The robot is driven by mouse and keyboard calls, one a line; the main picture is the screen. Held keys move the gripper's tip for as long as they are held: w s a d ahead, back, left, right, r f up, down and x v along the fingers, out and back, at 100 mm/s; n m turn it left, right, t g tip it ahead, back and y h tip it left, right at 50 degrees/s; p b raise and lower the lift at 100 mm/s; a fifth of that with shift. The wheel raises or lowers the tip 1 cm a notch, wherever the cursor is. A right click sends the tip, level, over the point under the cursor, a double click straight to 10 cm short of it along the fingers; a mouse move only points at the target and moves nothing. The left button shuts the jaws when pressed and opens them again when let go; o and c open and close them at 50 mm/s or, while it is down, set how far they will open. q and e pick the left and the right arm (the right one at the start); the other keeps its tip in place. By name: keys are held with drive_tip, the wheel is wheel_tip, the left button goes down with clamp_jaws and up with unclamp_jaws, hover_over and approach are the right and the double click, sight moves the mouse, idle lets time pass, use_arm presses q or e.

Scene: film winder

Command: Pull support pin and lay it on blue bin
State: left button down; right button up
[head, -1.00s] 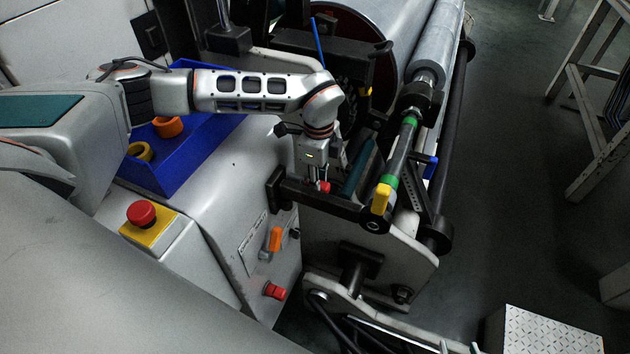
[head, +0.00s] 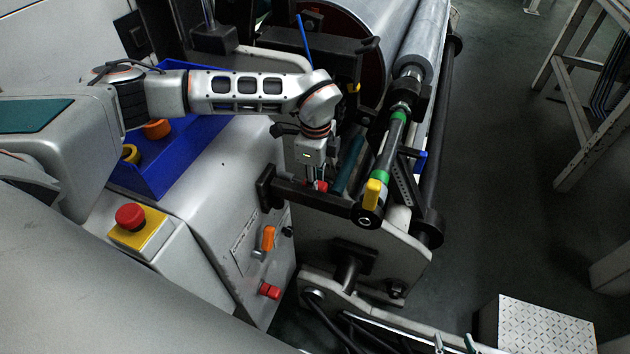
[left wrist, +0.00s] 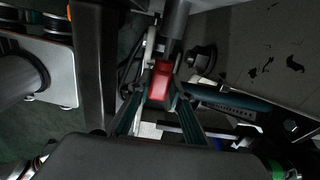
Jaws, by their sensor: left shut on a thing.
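My left gripper (head: 316,180) points down at the dark bar at the end of the winder. It is shut on a small red piece, which I take to be the support pin (head: 321,186). In the left wrist view the red pin (left wrist: 160,80) sits between the two fingers (left wrist: 158,98); its lower part is hidden. The blue bin (head: 188,158) lies at the left, partly behind my left arm, with an orange ring (head: 157,129) and a yellow ring (head: 131,153) in it. My right gripper (head: 455,343) shows only as two separated fingertips at the bottom edge, apparently empty.
A shaft with a yellow handle (head: 372,193) and green bands stands just right of my left gripper. A red stop button (head: 130,217) on a yellow base is at the left. A roll (head: 345,22) is behind.

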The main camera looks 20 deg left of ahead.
use_arm(q)
drive_tip(key=shift+d, duration=0.1)
drive_tip(key=d, duration=0.3)
drive_tip(key=shift+w+d, duration=0.1)
drive_tip(key=shift+d, duration=0.1)
idle(0.7)
